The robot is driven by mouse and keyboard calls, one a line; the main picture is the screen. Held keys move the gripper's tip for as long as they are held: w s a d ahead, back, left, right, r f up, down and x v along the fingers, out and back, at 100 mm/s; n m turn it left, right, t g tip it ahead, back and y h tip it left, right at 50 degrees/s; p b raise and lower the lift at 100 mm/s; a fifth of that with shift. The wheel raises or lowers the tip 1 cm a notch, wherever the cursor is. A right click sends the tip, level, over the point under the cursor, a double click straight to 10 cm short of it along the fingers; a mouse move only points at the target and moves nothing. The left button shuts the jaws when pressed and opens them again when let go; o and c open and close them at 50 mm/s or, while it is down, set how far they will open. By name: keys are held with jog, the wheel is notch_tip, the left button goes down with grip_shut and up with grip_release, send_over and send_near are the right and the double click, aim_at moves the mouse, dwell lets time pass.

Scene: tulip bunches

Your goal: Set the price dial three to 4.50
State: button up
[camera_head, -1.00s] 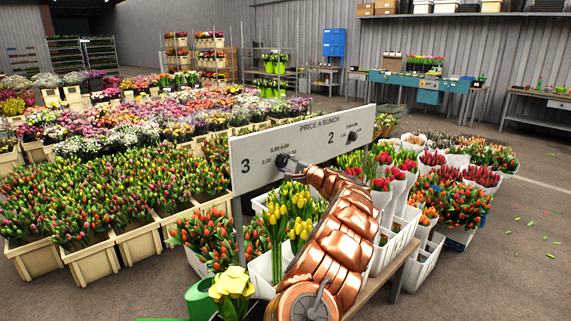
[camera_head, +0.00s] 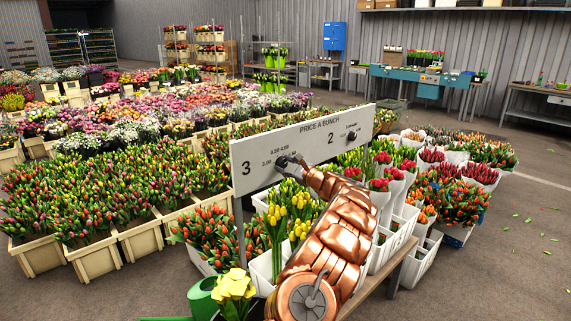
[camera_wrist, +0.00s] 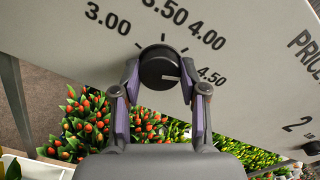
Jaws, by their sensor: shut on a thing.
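The white price board (camera_head: 300,152) stands above the tulip crates, with dial three (camera_head: 283,161) on its left part beside the number 3. In the wrist view, dial three (camera_wrist: 160,67) is a round black knob with a pale mark on its face. The mark points right, roughly toward the 4.50 label (camera_wrist: 212,76). The labels 3.00, 3.50 and 4.00 run around the upper side. My gripper (camera_wrist: 160,74) has a finger on each side of the knob and is shut on it. In the head view, my gripper (camera_head: 291,166) is partly hidden by my arm.
Dial two (camera_head: 351,135) is farther right on the same board. Crates of yellow tulips (camera_head: 295,208) and orange tulips (camera_head: 207,235) stand below the board, close to my arm. A green watering can (camera_head: 203,297) is at the bottom. Open floor (camera_head: 500,270) lies to the right.

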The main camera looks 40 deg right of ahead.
jog(key=shift+m, duration=0.6)
jog(key=o, duration=1.1)
jog(key=shift+o, duration=0.2)
jog(key=shift+s+a, duration=0.1)
jog(key=shift+s, duration=5.9)
